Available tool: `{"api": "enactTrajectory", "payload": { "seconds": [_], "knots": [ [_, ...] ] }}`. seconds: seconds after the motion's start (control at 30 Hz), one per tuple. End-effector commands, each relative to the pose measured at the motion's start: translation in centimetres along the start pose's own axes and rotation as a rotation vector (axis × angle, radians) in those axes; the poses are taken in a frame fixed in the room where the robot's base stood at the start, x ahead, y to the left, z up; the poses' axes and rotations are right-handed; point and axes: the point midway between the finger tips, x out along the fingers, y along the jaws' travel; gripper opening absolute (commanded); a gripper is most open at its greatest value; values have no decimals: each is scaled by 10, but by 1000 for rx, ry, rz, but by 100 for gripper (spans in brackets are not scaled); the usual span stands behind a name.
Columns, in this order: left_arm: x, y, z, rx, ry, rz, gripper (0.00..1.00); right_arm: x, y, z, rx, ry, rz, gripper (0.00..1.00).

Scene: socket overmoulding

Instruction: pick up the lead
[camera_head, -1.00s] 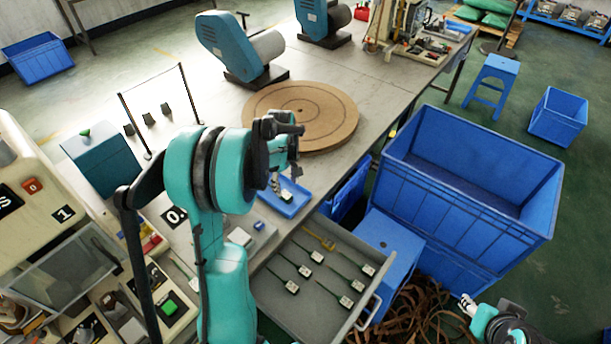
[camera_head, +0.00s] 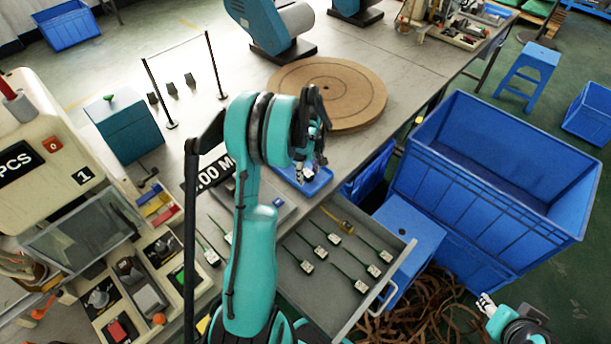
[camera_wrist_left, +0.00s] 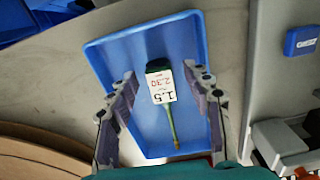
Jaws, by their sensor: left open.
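A lead with a white printed tag (camera_wrist_left: 161,87), a dark end and a green cord lies in a small blue tray (camera_wrist_left: 105,57). The tray also shows on the bench in the head view (camera_head: 316,186), partly hidden behind my left gripper. My left gripper (camera_head: 310,168) is over the tray, pointing down. In the left wrist view my left gripper (camera_wrist_left: 166,84) is open, one finger on each side of the lead, with gaps between. My right gripper (camera_head: 486,303) is at the bottom right of the head view, away from the bench; its jaw state is unclear.
An open grey drawer (camera_head: 318,301) below the tray holds several similar leads. A round wooden disc (camera_head: 350,95) lies behind the tray. A large blue crate (camera_head: 500,165) and a blue stool (camera_head: 410,228) stand to the right. Part bins are at the lower left.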

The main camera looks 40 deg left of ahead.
Motion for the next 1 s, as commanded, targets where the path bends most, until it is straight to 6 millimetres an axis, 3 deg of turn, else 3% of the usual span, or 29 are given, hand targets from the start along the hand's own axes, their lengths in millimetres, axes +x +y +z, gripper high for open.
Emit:
{"api": "enactTrajectory", "payload": {
  "seconds": [0.07, 0.27, 0.67, 0.83, 0.97, 1.0],
  "knots": [
    [-1, 0, 0, 0, 0, 0, 50, -1, 0, -1, 0, 0, 0, 40],
    [-1, 0, 0, 0, 0, 0, 0, -1, 0, -1, 0, 0, 0, 40],
    [-5, 0, 0, 0, 0, 0, 0, -2, 0, -2, 0, 0, 0, 40],
    [-23, 0, 0, 0, 0, -1, 0, -10, 0, -7, 0, 0, 0, 40],
    [-48, 0, 0, 0, 0, -2, 0, -19, 0, -14, 0, 0, 0, 40],
    [-52, 5, 10, 4, 0, -1, 0, -21, 0, -15, 0, 0, 0, 40]
  ]
}}
